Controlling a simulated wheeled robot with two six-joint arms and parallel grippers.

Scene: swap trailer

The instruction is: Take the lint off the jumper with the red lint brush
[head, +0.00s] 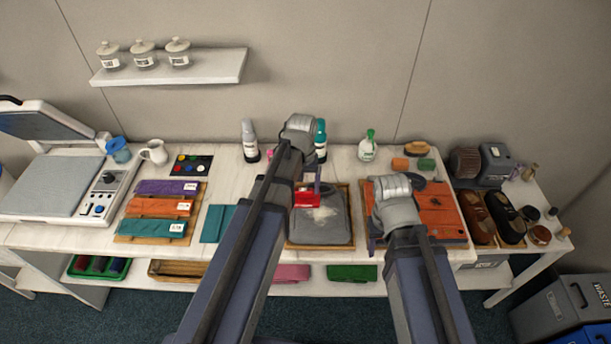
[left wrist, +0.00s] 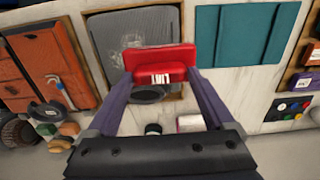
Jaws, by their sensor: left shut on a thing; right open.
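The grey jumper (head: 338,233) lies folded in a shallow wooden tray at the middle of the table. A pale patch of lint (head: 325,212) shows on its upper part and also in the left wrist view (left wrist: 128,42). My left gripper (head: 306,190) is shut on the red lint brush (head: 307,200), at the jumper's upper left, beside the lint. The left wrist view shows the brush (left wrist: 160,62) between both fingers; whether it touches the cloth I cannot tell. My right gripper (head: 374,236) is open near the left edge of the orange cloth; its fingers are partly hidden.
The orange cloth (head: 440,215) lies on a board right of the jumper. Brown and black shoes (head: 507,222) stand further right. Bottles (head: 250,140) stand behind. Folded teal cloth (head: 216,223) lies left of the tray. My left arm hides part of the table.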

